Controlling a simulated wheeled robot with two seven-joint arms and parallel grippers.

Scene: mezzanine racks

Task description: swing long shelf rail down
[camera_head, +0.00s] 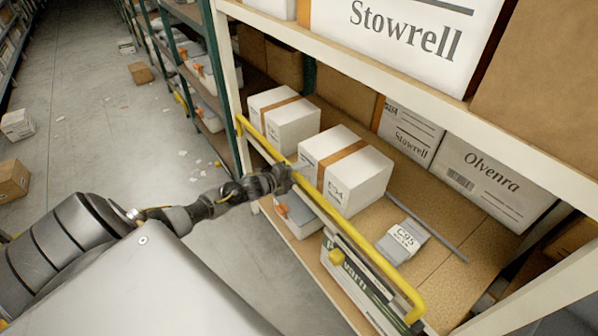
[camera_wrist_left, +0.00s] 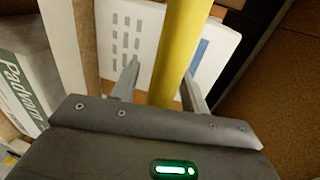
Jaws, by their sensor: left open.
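The long yellow shelf rail (camera_head: 327,208) runs along the front edge of the middle shelf, with bent ends. In the left wrist view the rail (camera_wrist_left: 179,50) passes between the two fingers. My left gripper (camera_head: 291,174) is at the rail, left of its middle, beside the front white box. Its fingers (camera_wrist_left: 160,84) are apart, one on each side of the rail in that view. I cannot tell whether either finger touches it. My right gripper is not in view.
Larger boxes (camera_head: 490,182) are at the back.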

